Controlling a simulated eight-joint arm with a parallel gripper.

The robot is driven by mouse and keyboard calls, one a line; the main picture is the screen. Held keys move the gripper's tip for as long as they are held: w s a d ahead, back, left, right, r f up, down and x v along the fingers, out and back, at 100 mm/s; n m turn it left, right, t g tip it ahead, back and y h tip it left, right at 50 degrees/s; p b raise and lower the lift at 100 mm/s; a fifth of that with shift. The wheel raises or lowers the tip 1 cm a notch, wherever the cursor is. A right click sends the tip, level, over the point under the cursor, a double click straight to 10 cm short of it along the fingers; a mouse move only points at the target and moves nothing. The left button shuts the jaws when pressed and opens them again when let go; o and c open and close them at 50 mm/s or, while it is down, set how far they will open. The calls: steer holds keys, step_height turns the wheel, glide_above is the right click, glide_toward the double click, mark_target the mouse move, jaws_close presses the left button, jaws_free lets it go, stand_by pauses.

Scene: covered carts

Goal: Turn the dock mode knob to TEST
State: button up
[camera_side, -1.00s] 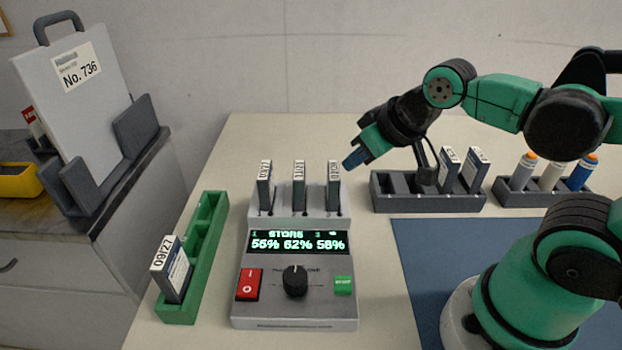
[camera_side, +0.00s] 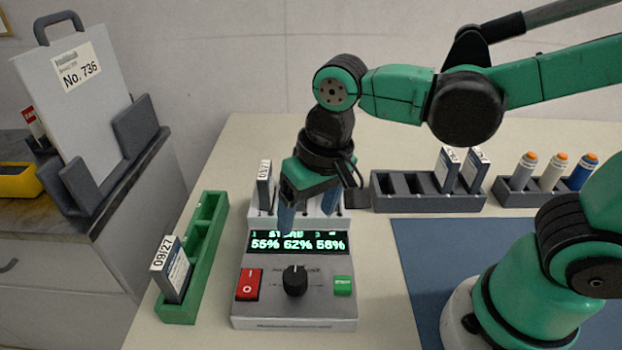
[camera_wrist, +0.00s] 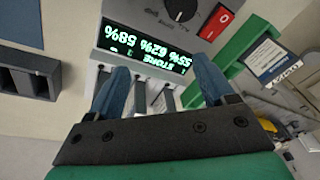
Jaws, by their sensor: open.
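The dock (camera_side: 250,310) is a light grey box with a sloped front. Its round black mode knob (camera_side: 295,281) sits in the middle of the front panel, and it also shows at the top of the wrist view (camera_wrist: 181,10). The dock's display (camera_side: 326,243) reads 55%, 62% and 58% under a line that looks like STORE. My gripper (camera_side: 307,218) is open and empty, pointing down above the display and behind the knob, not touching the knob. It hides the dock's middle and right slots in the side view. The TEST marking is too small to read.
A red switch (camera_side: 249,285) and a green button (camera_side: 342,286) flank the knob. A green rack (camera_side: 205,255) with a labelled pack (camera_side: 173,270) stands left. A dark rack (camera_side: 425,203) stands at the back right.

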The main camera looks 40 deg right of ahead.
steer(key=g, duration=0.2)
glide_above(295, 274)
steer(key=shift+f+m+h, duration=0.3)
steer(key=shift+f+h, duration=0.1)
steer(key=shift+f, duration=3.15)
jaws_close()
